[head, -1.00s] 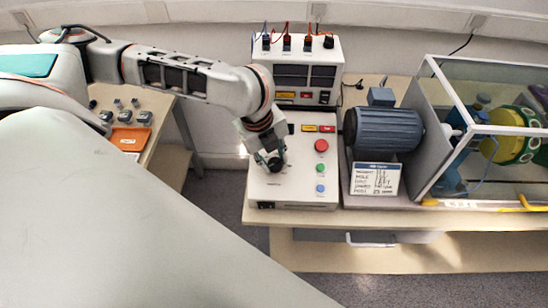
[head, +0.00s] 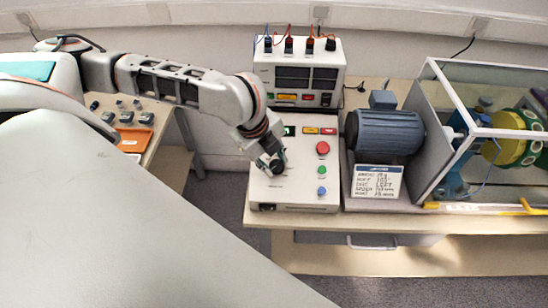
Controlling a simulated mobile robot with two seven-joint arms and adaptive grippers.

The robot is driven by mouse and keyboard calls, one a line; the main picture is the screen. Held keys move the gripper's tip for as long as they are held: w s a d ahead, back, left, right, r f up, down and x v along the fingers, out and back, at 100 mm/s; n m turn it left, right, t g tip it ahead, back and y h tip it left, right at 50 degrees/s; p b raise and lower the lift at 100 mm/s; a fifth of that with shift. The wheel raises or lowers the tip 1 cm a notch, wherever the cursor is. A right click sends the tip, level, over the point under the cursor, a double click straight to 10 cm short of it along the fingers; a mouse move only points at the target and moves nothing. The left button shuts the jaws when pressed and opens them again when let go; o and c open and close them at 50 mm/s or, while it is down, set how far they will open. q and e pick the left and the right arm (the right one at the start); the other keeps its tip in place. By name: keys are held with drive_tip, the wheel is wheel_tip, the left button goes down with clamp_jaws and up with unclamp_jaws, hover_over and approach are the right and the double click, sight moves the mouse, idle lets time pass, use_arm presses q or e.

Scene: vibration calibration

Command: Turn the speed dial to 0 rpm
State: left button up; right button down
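The control box (head: 303,188) stands on the bench in the head view, with red, green and blue buttons down its right side. A small green-lit display (head: 290,131) shows at its top left; its digits are too small to read. My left gripper (head: 275,166) points down onto the left of the box's top, at a dark round knob (head: 278,168) that looks like the speed dial. The fingers are at the knob and partly hide it. Whether they are closed on it is not clear. My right gripper is not in view.
A power supply (head: 297,72) with leads stands behind the box. A blue motor (head: 385,132) with a label card (head: 377,182) is to the right. Beyond it, a clear guard (head: 452,130) encloses green and yellow discs. A side table at left holds small weights and an orange tray (head: 133,140).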

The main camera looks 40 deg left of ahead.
use_arm(q)
drive_tip(key=o, duration=0.3)
drive_tip(key=shift+o, duration=0.2)
drive_tip(key=v, duration=1.2)
